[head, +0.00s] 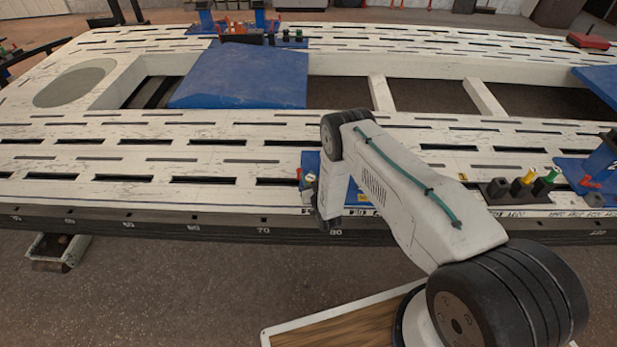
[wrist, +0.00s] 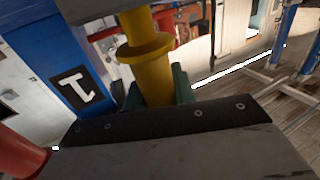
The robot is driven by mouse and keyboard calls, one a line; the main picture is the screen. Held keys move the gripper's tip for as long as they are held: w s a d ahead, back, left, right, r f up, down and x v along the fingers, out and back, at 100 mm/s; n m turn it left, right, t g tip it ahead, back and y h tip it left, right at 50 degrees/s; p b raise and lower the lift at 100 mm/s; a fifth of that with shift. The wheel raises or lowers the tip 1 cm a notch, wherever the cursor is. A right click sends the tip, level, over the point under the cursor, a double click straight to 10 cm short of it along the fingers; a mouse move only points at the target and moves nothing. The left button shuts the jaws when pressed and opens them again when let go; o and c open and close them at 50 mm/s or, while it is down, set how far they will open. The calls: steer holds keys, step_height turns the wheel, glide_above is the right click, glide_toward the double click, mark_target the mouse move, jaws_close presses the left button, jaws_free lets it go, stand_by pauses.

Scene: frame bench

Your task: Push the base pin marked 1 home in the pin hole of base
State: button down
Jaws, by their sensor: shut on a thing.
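A yellow pin (wrist: 148,72) with a wide collar stands in the middle of the wrist view. My gripper (wrist: 158,94) is shut on it, with green jaw pads at both sides of its lower part. The pin's far end meets or passes behind a grey block (wrist: 85,8) at the top edge; how deep it sits in a hole cannot be told. The blue base (wrist: 62,65) with a white mark 1 is just left of the pin. In the head view my gripper (head: 328,212) is at the bench's near edge, and my arm hides most of the blue base (head: 310,163) and the pin.
A red cylinder (wrist: 18,152) is close at the lower left of the wrist view. In the head view a dark holder (head: 500,192) with yellow and green pins stands to the right, beside another blue base (head: 592,170). The slotted bench top (head: 130,155) left of my arm is clear.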

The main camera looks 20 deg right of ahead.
steer(key=shift+f, duration=0.95)
steer(key=c, duration=1.1)
jaws_free()
steer(key=shift+o, duration=0.2)
steer(key=s, duration=0.7)
steer(key=shift+s+d, duration=0.25)
steer(key=shift+s, duration=0.15)
